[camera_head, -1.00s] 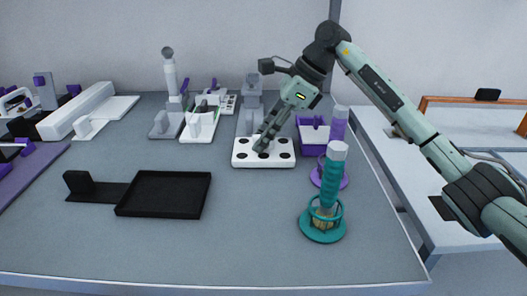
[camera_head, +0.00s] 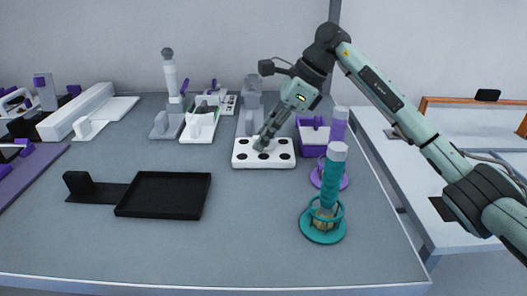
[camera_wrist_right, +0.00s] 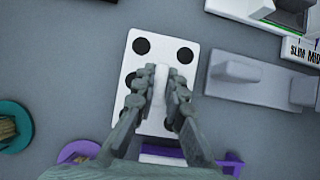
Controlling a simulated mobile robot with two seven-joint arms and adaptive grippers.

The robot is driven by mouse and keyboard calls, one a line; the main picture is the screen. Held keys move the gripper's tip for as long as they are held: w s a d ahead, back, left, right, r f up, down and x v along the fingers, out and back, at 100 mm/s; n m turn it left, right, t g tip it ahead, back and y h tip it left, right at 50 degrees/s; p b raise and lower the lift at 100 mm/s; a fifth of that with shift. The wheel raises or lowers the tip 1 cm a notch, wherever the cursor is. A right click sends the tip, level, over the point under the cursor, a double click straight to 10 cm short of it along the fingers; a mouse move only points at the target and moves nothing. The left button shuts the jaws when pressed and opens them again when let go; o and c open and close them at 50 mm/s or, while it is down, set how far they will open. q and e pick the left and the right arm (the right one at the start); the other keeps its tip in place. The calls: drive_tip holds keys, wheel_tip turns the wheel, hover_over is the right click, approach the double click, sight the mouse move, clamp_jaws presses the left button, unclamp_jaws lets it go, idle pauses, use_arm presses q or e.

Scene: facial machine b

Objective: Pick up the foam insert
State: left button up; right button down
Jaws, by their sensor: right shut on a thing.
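The foam insert appears to be the white block (camera_head: 284,163) with round black holes, flat on the grey table below my right arm. It also shows in the right wrist view (camera_wrist_right: 166,42). My right gripper (camera_head: 262,147) points down at its middle. In the wrist view the right gripper's fingers (camera_wrist_right: 159,84) are shut on a pale raised piece at the block's centre, which they partly cover. The block looks level, and I cannot see any gap under it. My left gripper is not in view.
A teal stand with a tube (camera_head: 327,205) and a purple one (camera_head: 333,150) stand to the right. A purple box (camera_head: 312,135) is close behind. A black tray (camera_head: 165,195) lies front left. Grey and white holders stand behind. The front middle of the table is clear.

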drive_tip(key=shift+r, duration=0.1)
drive_tip(key=shift+r+p, duration=2.3)
drive_tip(key=shift+r, duration=1.6)
